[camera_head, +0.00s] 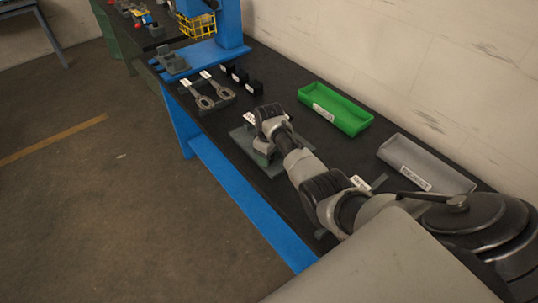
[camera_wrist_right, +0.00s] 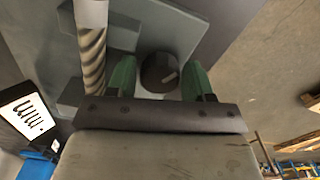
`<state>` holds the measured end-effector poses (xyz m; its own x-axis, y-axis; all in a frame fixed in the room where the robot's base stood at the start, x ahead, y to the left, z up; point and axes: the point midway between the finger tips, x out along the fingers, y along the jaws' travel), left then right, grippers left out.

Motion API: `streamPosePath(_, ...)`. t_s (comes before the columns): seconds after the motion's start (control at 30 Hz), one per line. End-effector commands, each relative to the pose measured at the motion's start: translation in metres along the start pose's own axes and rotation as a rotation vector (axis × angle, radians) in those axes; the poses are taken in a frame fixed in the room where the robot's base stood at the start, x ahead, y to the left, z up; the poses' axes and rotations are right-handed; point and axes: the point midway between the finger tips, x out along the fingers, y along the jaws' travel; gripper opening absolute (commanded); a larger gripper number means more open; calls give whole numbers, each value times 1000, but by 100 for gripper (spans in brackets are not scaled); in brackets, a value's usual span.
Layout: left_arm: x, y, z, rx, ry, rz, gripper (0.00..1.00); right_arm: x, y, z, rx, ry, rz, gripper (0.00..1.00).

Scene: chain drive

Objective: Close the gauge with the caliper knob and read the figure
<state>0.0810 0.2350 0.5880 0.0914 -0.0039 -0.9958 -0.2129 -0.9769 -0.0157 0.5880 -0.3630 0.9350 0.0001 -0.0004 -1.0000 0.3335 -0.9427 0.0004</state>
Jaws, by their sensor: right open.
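The round dark caliper knob (camera_wrist_right: 158,73), with a pale mark on its face, sits between the green fingers of my right gripper (camera_wrist_right: 159,80) in the right wrist view. The fingers stand open on either side of it; I cannot tell whether they touch it. The knob is on a grey-green gauge fixture (camera_wrist_right: 185,28). A white panel with black marks (camera_wrist_right: 27,112) is tilted at the left; I cannot read a figure on it. In the head view my right gripper (camera_head: 266,152) is low over the fixture's plate (camera_head: 240,137) and hides the knob. My left gripper is out of view.
A ribbed metal rod (camera_wrist_right: 92,55) stands close beside the left finger. On the bench, a green tray (camera_head: 345,108) and a grey tray (camera_head: 430,165) lie to the right. Two ring-ended tools (camera_head: 205,101) and several black blocks (camera_head: 240,76) lie further back.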

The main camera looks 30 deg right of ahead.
Motion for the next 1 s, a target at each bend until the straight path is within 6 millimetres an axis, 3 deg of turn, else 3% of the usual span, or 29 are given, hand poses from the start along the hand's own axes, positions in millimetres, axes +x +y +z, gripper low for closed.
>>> streamPosePath(0.23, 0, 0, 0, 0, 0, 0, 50, 1, 0, 0, 0, 0, 0, 52)
streamPosePath(0.47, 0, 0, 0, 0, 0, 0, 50, 1, 0, 0, 0, 0, 0, 18)
streamPosePath(0.77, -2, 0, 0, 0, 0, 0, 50, 0, 0, 0, -35, -1, 0, 17)
streamPosePath(1.0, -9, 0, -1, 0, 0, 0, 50, -1, 0, 0, -168, 0, 0, 17)
